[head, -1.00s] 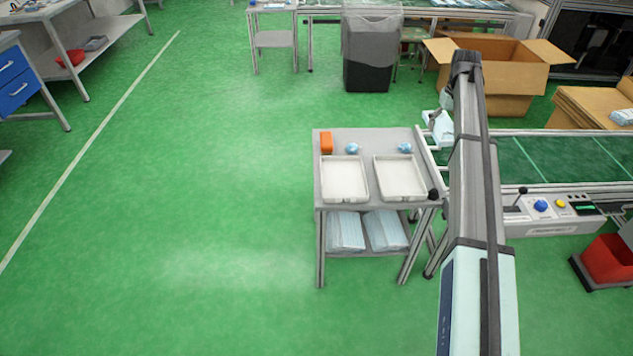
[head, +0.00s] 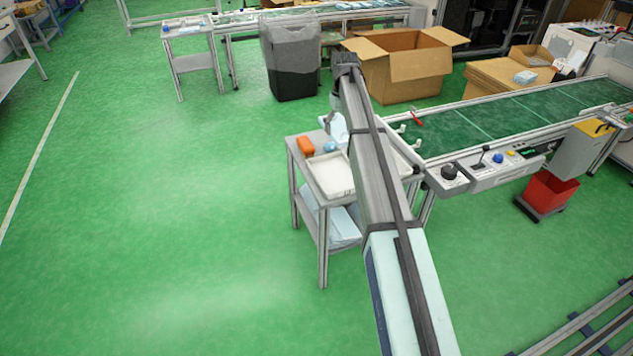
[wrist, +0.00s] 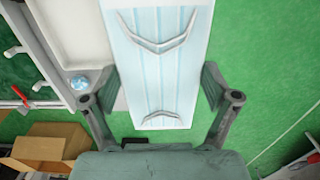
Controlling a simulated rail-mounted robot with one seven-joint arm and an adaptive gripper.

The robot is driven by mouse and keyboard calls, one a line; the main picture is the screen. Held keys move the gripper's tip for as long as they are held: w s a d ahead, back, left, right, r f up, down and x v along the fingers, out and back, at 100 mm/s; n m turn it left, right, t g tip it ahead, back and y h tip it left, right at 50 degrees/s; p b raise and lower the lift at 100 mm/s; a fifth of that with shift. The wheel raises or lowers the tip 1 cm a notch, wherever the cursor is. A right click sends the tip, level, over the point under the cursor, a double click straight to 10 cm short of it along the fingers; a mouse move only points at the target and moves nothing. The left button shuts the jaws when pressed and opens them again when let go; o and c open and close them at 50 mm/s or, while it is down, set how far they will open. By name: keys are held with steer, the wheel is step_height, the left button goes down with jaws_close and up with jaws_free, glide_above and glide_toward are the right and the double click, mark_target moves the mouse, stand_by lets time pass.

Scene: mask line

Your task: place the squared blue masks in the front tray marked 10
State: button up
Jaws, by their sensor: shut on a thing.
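My gripper (wrist: 158,90) is shut on a flat, light-blue pleated mask stack (wrist: 163,55), one finger at each side edge. In the head view the stack (head: 338,128) hangs above the back of the small grey table. A shallow white tray (head: 328,176) lies on that table, nearer the camera than the gripper. A second white tray (head: 401,164) is mostly hidden behind my arm. A dark mark shows on the near tray's front, too small to read. A white tray edge (wrist: 72,40) also shows left of the stack in the wrist view.
A conveyor (head: 480,122) with a control panel (head: 490,165) adjoins at right. The floor at left is clear.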

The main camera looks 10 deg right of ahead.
mark_target(336, 179)
steer(key=shift+s+a+f, duration=0.2)
steer(key=shift+a+f, duration=0.25)
steer(key=shift+f, duration=0.25)
step_height(336, 179, down, 19)
steer(key=shift+d+r+p, duration=0.1)
steer(key=shift+r+p, duration=0.1)
steer(key=shift+p, duration=0.3)
steer(key=shift+f, duration=0.2)
steer(key=o, duration=0.7)
step_height(336, 179, up, 12)
steer(key=shift+r+b, duration=0.2)
steer(key=shift+b, duration=0.2)
